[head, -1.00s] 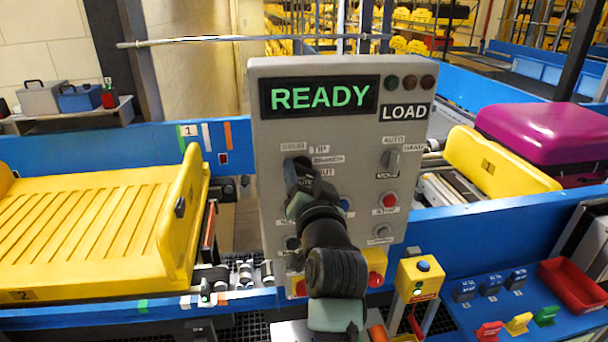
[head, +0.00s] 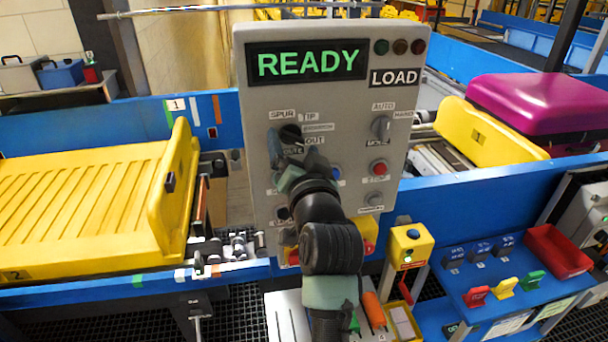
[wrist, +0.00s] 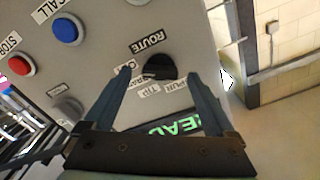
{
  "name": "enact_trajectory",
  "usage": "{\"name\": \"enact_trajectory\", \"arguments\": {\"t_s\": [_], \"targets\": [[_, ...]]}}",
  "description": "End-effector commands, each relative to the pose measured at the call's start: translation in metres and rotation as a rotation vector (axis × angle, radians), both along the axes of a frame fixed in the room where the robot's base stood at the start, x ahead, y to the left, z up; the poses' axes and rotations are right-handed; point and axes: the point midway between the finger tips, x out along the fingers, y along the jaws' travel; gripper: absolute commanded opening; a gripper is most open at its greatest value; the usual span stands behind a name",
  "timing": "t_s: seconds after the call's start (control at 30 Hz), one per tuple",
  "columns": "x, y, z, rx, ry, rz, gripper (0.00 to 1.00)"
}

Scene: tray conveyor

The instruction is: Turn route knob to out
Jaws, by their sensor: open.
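The route knob (head: 290,135) is a round black knob at the upper left of the grey control panel (head: 345,205). Labels SPUR, TIP and OUT stand around it. I cannot tell for sure which label it points at. My gripper (head: 283,163) is open and empty, just below the knob in the head view and partly covering the ROUTE label. In the wrist view the knob (wrist: 160,66) shows between the tips of the two spread fingers (wrist: 159,73), with a gap on each side. How far the tips are from the panel face is unclear.
The panel also carries a mode knob (head: 380,126), a red stop button (head: 378,168) and a blue button (wrist: 66,30) partly hidden behind my arm. A yellow tray (head: 85,205) lies left. A yellow box (head: 411,245) stands at lower right.

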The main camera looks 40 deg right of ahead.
Motion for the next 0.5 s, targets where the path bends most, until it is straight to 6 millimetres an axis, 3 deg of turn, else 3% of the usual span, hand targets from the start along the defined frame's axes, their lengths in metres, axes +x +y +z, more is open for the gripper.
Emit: {"name": "enact_trajectory", "arguments": {"t_s": [0.5], "targets": [[-0.076, 0.047, -0.003, -0.001, 0.001, 0.0, 0.9]]}}
